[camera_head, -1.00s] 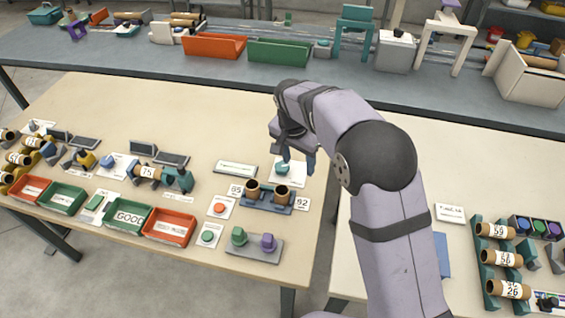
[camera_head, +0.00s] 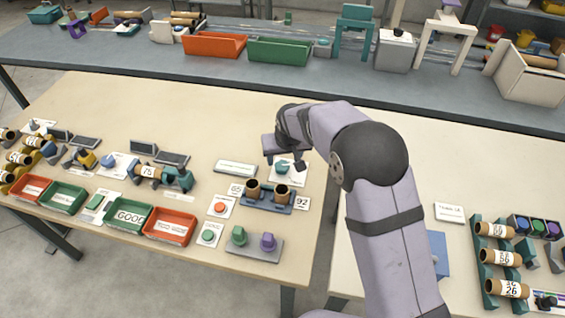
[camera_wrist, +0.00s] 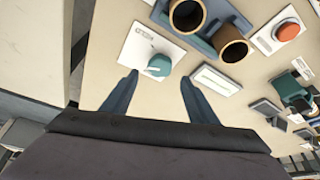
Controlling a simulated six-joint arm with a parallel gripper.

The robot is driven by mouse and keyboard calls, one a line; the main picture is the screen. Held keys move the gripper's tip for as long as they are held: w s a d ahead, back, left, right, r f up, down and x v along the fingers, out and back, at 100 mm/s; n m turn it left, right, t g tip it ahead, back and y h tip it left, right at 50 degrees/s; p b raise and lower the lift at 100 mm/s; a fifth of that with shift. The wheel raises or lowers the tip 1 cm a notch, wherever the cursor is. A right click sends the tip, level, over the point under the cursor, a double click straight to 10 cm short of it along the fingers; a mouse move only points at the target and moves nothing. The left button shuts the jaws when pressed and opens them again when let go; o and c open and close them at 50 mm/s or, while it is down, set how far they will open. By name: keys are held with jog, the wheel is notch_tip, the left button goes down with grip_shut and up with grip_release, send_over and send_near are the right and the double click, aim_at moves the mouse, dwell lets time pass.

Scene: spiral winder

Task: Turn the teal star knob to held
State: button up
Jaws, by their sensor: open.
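The teal star knob (camera_head: 282,167) sits on a white label plate (camera_head: 290,180) at the right part of the left wooden table. In the wrist view the teal knob (camera_wrist: 158,65) shows on its white plate (camera_wrist: 141,50), just beyond and between my fingertips. My gripper (camera_wrist: 155,85) is open, with one finger on each side of the knob's line and nothing between them. In the head view my gripper (camera_head: 283,163) is right by the knob and partly covers the area around it. I cannot tell whether the fingers touch it. The plate's lettering is too small to read.
Two brown tubes in a blue-grey holder (camera_head: 275,205) stand just in front of the plate. A white label sign (camera_head: 236,169) lies to the left. An orange button (camera_head: 219,208) and a green button (camera_head: 208,236) sit nearby. The table's right edge is close.

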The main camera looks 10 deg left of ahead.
aim_at(282, 165)
jog(key=shift+p+x, duration=0.9)
jog(key=shift+x, duration=2)
jog(key=c, duration=1.1)
